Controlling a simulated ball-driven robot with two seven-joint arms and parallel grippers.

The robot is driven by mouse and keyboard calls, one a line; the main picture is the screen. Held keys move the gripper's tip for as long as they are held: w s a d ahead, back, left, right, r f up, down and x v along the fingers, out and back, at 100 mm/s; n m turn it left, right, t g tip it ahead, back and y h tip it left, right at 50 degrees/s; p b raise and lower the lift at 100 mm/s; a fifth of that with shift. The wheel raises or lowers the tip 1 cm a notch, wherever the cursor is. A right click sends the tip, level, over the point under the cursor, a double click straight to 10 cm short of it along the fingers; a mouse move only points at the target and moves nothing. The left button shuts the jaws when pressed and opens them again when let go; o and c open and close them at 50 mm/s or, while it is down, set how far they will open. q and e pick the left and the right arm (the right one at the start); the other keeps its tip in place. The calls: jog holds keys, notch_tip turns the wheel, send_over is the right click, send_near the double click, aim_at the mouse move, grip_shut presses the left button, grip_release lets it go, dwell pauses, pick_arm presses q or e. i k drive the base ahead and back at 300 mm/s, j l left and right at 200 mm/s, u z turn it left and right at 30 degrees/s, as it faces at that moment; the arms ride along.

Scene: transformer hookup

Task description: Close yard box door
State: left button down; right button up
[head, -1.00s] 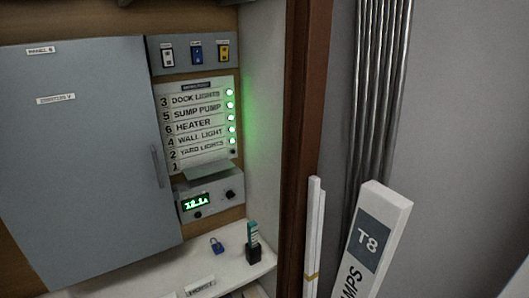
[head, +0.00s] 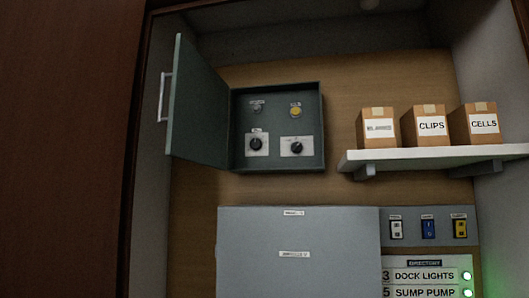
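In the head view a dark green-grey wall box (head: 310,162) hangs on the wooden back panel, left of the shelf. Its door (head: 200,103) is hinged on the left and stands wide open, swung out towards me. A pale bar handle (head: 163,97) sits on the door's outer face, at its left. Inside the open box are a yellow button or lamp (head: 295,111), a small grey one (head: 257,107) and two black knobs (head: 255,144). Whether this is the yard box cannot be read. Neither gripper is in view.
A white shelf (head: 440,157) at right carries three cardboard boxes, two labelled CLIPS (head: 432,126) and CELLS (head: 483,124). Below are a shut grey panel (head: 300,270), a switch strip (head: 428,226) and a directory board (head: 425,275). A dark brown upright (head: 70,150) borders the left.

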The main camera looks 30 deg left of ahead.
aim_at(197, 127)
jog(key=u, duration=0.95)
